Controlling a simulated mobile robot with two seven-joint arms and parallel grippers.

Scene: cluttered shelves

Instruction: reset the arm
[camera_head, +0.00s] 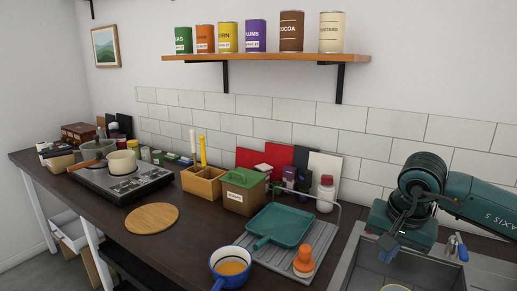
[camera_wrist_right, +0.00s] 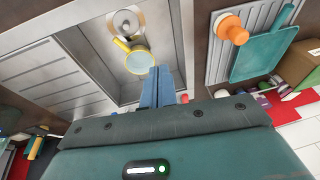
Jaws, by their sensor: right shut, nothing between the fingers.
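My right arm (camera_head: 455,190) comes in from the right side of the head view, dark teal, in front of the tiled wall. Its right gripper (camera_head: 387,246) points down over the sink (camera_head: 349,262), with blue fingers. The fingers are shut and hold nothing; they also show closed together in the wrist view (camera_wrist_right: 157,88). A yellow-rimmed cup (camera_wrist_right: 138,61) sits in the sink by the drain, below the gripper and apart from it. My left gripper is not in view.
A ribbed drainboard (camera_head: 312,240) left of the sink holds a teal pan (camera_head: 284,225) and an orange-topped item (camera_head: 304,259). A shelf (camera_head: 270,57) with cans hangs above.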

